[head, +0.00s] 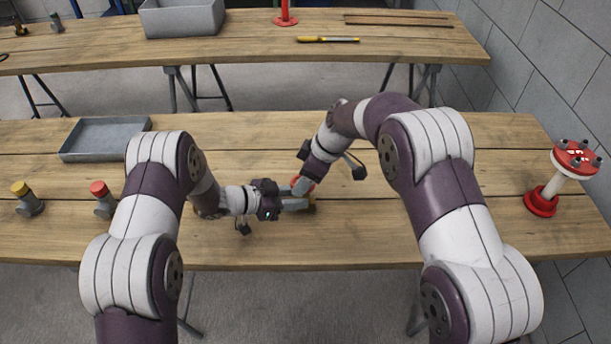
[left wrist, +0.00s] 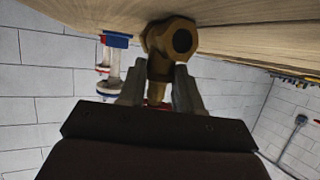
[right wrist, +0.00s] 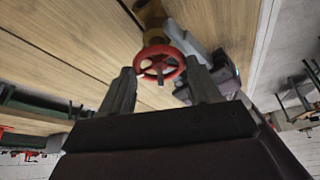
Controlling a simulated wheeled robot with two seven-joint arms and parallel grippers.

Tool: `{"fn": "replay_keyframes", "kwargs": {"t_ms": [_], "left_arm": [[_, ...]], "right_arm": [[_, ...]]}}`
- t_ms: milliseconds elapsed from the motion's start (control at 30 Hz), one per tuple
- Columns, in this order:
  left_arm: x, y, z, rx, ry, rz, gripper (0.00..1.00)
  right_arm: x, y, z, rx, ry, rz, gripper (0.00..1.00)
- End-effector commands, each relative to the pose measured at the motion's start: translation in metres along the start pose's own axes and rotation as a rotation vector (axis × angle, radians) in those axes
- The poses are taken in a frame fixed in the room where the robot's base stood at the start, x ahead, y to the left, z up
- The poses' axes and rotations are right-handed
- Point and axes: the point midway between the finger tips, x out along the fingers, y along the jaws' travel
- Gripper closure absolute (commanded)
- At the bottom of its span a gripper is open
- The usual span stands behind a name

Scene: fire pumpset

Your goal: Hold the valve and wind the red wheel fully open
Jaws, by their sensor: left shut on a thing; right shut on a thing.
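The brass valve sits on the near table; in the left wrist view its body (left wrist: 170,38) has a hexagonal open end. My left gripper (head: 296,204) comes in from the left and is shut on the valve, its fingers on either side of the brass neck. The red wheel (right wrist: 158,64) faces the right wrist camera, with the brass body behind it. My right gripper (right wrist: 160,72) is shut on the wheel, with a finger at each side of its rim. In the head view the grippers hide most of the valve, and only a bit of the red wheel (head: 305,186) shows.
A grey tray (head: 105,139) is at the back left of the table. A yellow-capped fitting (head: 27,199) and a red-capped fitting (head: 102,199) stand at the left. A red-and-white flanged stand (head: 565,178) stands at the right. The table's front middle is clear.

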Motion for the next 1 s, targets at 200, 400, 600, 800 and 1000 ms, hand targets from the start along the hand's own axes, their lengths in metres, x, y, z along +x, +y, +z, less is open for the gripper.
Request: {"fn": "replay_keyframes", "kwargs": {"t_ms": [200,400,600,800,1000], "left_arm": [[-0.001,-0.001,0.000,-0.001,0.001,-0.003,1.00],[-0.001,-0.001,0.000,-0.001,0.001,-0.003,1.00],[-0.001,-0.001,-0.001,0.000,0.001,-0.002,1.00],[-0.001,-0.001,-0.001,0.000,0.002,-0.001,1.00],[0.000,-0.001,-0.001,0.001,0.002,-0.001,1.00]], "right_arm": [[-0.001,0.002,0.001,-0.002,-0.001,0.003,0.68],[-0.001,0.002,0.002,-0.002,-0.002,0.003,0.25],[-0.001,0.001,0.001,-0.002,-0.001,0.002,0.12],[-0.007,0.001,0.000,-0.002,0.000,0.002,0.12],[-0.057,0.002,0.000,-0.003,0.002,0.007,0.12]]}}
